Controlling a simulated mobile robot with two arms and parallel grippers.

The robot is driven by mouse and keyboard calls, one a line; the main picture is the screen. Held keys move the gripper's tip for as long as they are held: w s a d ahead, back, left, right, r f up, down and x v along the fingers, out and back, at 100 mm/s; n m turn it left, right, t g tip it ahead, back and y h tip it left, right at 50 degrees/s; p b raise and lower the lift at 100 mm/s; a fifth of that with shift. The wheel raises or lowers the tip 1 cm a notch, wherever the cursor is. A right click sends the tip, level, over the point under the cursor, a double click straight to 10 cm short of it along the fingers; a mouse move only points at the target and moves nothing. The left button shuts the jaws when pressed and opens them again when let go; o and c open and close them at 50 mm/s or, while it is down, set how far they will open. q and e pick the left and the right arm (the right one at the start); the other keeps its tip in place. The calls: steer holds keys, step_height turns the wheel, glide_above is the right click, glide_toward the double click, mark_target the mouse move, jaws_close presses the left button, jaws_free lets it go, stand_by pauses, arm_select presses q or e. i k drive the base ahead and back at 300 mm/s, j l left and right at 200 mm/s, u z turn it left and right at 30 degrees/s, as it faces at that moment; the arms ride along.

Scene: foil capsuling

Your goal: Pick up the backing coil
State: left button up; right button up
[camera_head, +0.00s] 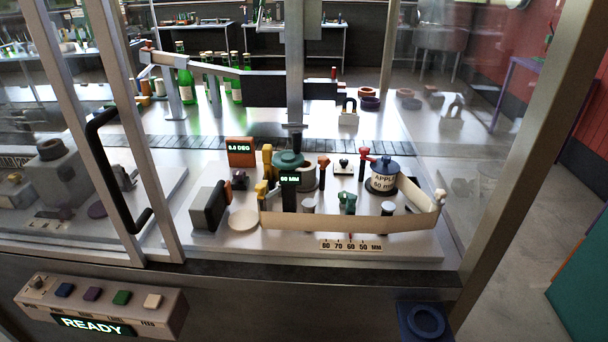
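No part is marked as the backing coil, and I cannot tell for sure which one it is. A spool with a teal top (290,160) stands on the machine plate, with a grey-brown ring-shaped part (309,177) beside it. A pale strip (350,222) runs along the plate's front and bends up at the right end. A flat cream disc (243,220) lies at the left. Neither of my grippers is in view.
A metal-framed glass guard with a black handle (112,165) stands at the left. A button box (100,307) reading READY is at the lower left. A blue holder with a round ring (426,321) is at the lower right. Green bottles (184,75) stand behind.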

mark_target(309, 169)
steer(key=i+l+u, duration=0.2)
steer(key=u, duration=0.15)
steer(key=i+l+u, duration=0.2)
steer(key=u, duration=0.15)
steer(key=l, duration=0.1)
